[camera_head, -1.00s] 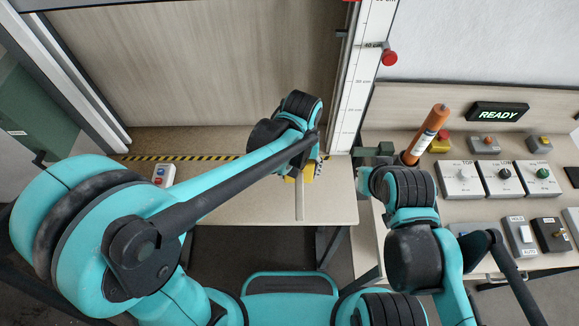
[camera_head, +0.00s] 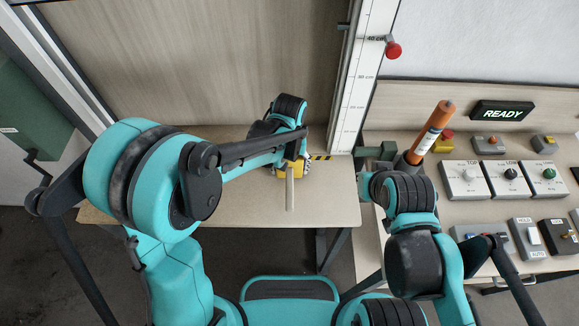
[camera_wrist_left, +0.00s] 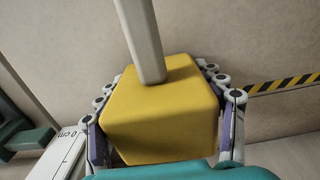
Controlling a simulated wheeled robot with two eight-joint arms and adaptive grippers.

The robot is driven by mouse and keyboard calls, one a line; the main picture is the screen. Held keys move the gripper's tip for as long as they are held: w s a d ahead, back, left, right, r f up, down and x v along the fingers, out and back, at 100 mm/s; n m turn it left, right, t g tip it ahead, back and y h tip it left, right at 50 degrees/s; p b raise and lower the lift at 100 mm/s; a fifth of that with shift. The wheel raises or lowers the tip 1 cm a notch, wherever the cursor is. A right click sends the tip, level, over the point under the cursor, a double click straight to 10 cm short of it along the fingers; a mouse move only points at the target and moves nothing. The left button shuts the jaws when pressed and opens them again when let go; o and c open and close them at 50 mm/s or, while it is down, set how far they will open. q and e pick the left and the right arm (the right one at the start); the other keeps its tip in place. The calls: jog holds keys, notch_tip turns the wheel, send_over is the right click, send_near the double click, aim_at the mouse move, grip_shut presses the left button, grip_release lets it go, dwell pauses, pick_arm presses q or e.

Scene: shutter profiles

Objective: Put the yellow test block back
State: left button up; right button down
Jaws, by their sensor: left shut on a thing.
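The yellow test block (camera_head: 281,173) is mostly hidden under my left wrist in the head view. It fills the middle of the left wrist view (camera_wrist_left: 165,120), with a pale bar-shaped handle (camera_wrist_left: 141,40) rising from it. My left gripper (camera_head: 291,170) is shut on the block, with a finger at each side of it. The pale handle also shows in the head view (camera_head: 290,190), over the table. I cannot tell whether the block touches the table. My right wrist is beside the control bench; its fingers are hidden.
A tall white centimetre scale (camera_head: 356,85) stands right of the block. A dark green bracket (camera_head: 375,153) and an orange cylinder (camera_head: 433,128) are near my right wrist. A bench with switch boxes (camera_head: 507,180) is at right; a sign (camera_head: 501,111) reads READY. The table front (camera_head: 225,212) is clear.

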pick_arm(q)
jog(key=shift+f, duration=0.2)
jog(key=o, duration=1.3)
jog(key=shift+r, duration=0.25)
notch_tip(320, 180, up, 12)
jog(key=p, duration=0.3)
jog(key=s+a+r+t, duration=0.1)
jog(key=s+a+t, duration=0.1)
jog(key=a, duration=0.4)
jog(key=s+a+r+t, duration=0.2)
jog(key=s+a, duration=0.3)
jog(key=a, duration=0.1)
jog(key=s+a+r+t, duration=0.1)
jog(key=s+a+t, duration=0.2)
jog(key=a, duration=0.3)
jog(key=shift+s+r, duration=0.2)
jog(key=shift+s, duration=0.3)
